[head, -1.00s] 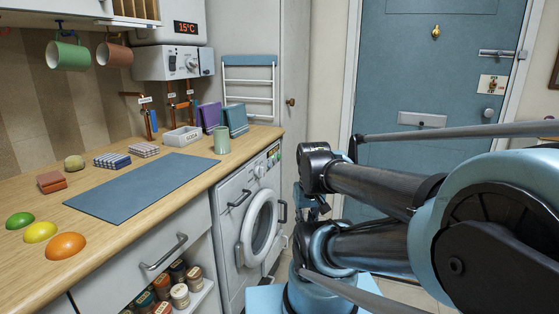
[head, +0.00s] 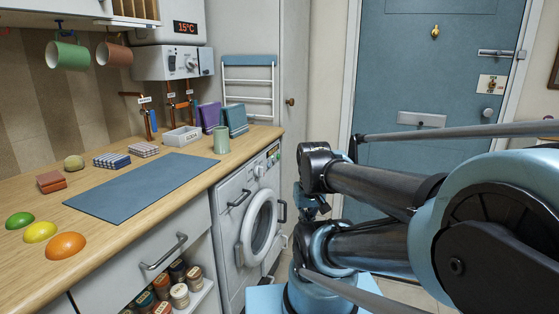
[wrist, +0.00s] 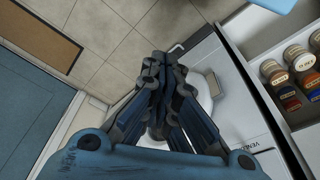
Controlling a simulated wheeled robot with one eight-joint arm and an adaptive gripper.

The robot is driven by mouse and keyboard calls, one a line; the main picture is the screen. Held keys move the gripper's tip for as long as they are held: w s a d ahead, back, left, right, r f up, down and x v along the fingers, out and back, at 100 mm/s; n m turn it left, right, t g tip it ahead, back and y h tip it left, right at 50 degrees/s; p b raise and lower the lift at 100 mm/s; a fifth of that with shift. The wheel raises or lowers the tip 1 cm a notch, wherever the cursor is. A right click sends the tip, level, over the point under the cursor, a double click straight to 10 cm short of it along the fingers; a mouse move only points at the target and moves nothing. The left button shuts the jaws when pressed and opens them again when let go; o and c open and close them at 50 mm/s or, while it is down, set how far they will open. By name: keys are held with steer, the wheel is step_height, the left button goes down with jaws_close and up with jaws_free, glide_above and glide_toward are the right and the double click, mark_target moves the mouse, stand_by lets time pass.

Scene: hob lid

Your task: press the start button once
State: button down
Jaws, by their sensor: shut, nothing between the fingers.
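The washing machine (head: 238,208) stands under the worktop, with its round door (head: 262,226) facing right. Its upper front strip has a round knob (head: 259,170) and small controls near its far end. Which of these is the start button is too small to tell. My gripper (wrist: 160,62) is shut and empty in the wrist view, fingers together, above the floor and in front of the machine's white front. In the head view it is mostly hidden by my arm. The start button cannot be made out in the wrist view.
Open shelves with several jars (head: 180,294) sit left of the machine. A blue door (head: 430,90) stands behind my arm.

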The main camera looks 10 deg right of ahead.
mark_target(279, 157)
stand_by(0.3)
steer(key=w+r+m+t+y, duration=0.2)
steer(key=w+r+m, duration=0.15)
steer(key=w, duration=0.95)
steer(key=w+r+m+t+y, duration=0.15)
steer(key=w+r, duration=0.25)
steer(key=w, duration=1)
steer(key=w+d+f+m+t, duration=0.1)
steer(key=w+d+f+m, duration=0.1)
steer(key=w+d, duration=0.2)
steer(key=w+d+f+m+t+y, duration=0.1)
steer(key=w+d, duration=0.3)
steer(key=w, duration=0.7)
steer(key=w+d+f+m+t, duration=0.2)
steer(key=w+d+f+m, duration=0.1)
steer(key=w, duration=0.5)
steer(key=shift+d+m+t, duration=0.35)
steer(key=shift+d+m, duration=0.05)
steer(key=shift+d, duration=0.05)
steer(key=shift+a+f+y, duration=0.1)
steer(key=shift+y, duration=0.15)
steer(key=w+a, duration=0.4)
steer(key=a, duration=0.3)
steer(key=shift+w+a, duration=0.15)
steer(key=shift+a, duration=0.1)
